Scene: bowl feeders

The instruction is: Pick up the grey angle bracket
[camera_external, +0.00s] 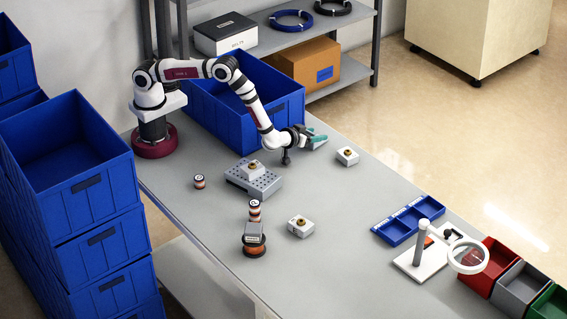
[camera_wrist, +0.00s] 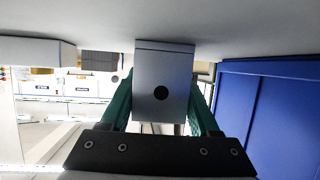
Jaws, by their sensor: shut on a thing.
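The grey angle bracket (camera_wrist: 163,75) fills the middle of the wrist view, a flat light-grey face with one dark round hole. My gripper's teal fingers (camera_wrist: 160,100) lie on both sides of it and are shut on it. In the external view my gripper (camera_external: 317,141) is tipped sideways, low over the table beside the large blue bin. The bracket is too small and too covered by the fingers to make out there. Whether it touches the table I cannot tell.
A perforated grey block (camera_external: 262,184) with a brass-topped part stands left of my gripper. Small brass-topped blocks (camera_external: 347,156) (camera_external: 300,227) stand nearby. The blue bin (camera_external: 225,112) is close behind. A blue tray (camera_external: 408,222) and magnifier stand (camera_external: 420,262) are at right.

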